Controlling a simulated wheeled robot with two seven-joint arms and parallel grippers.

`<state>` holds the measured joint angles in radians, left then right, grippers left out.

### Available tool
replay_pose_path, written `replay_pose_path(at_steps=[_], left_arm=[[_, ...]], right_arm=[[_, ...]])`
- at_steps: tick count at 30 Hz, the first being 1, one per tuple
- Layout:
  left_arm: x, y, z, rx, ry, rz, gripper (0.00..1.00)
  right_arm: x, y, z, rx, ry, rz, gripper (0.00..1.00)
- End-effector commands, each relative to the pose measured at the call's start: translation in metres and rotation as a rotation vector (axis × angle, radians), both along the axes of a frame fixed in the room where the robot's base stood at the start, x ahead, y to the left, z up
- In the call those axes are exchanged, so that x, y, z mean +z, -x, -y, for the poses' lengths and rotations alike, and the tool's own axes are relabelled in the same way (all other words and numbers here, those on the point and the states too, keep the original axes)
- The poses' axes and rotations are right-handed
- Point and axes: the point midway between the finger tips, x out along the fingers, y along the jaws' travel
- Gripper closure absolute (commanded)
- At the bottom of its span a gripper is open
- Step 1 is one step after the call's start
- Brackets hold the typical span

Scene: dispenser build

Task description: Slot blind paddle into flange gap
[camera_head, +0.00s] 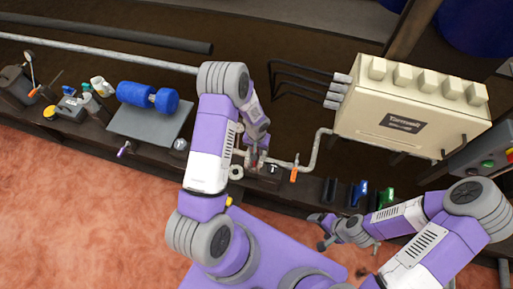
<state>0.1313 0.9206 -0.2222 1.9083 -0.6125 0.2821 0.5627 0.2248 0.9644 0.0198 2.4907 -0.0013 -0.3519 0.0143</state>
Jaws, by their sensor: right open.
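A grey pipe run (312,152) comes down from below the cream cabinet and runs left along the dark bench. An orange-handled valve (294,174) sits on it. My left gripper (257,158) points down at the pipe's left part, where the flange gap would be; its fingers are small and partly hidden, so I cannot tell whether they are open or hold anything. A pale ring-shaped part (236,172) shows just left of it. I cannot clearly make out the blind paddle. My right gripper (319,231) is open and empty, in front of the bench edge, apart from the pipe.
The cream cabinet (408,112) with cables stands at the back right. Blue and green items (360,192) stand on the bench near my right arm. A blue cylinder (148,97) lies on a grey plate (150,124) at left, beside small tools. Orange floor is in front.

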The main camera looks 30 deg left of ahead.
Motion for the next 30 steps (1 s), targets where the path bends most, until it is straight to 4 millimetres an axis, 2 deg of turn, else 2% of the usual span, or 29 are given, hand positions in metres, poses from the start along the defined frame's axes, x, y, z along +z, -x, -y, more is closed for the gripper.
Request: replay_pose_path(at_steps=[9, 10, 15, 22, 27, 30], left_arm=[[0.0001, -0.0008, -0.0002, 0.0, 0.0, 0.002, 1.0], [0.0001, -0.0008, -0.0003, 0.0, 0.0, 0.002, 0.68], [0.0, -0.0006, -0.0002, 0.0, 0.0, 0.001, 0.42], [-0.0006, 0.0003, -0.0002, 0.0, -0.001, -0.001, 0.39], [-0.0006, 0.0002, -0.0003, 0.0, -0.001, 0.0, 0.15], [-0.0005, 0.0001, -0.0003, 0.0, -0.001, 0.0, 0.15]], right_arm=[[0.0001, 0.0, 0.0, 0.0, 0.0, 0.0, 0.15], [0.0001, 0.0, 0.0, 0.0, 0.0, 0.0, 0.15], [0.0001, 0.0, 0.0, 0.0, 0.0, 0.0, 0.15], [0.0, 0.0, 0.0, 0.0, 0.0, 0.0, 0.15], [0.0, 0.0, 0.0, 0.0, 0.0, 0.0, 0.15], [0.0, 0.0, 0.0, 0.0, 0.0, 0.0, 0.15]])
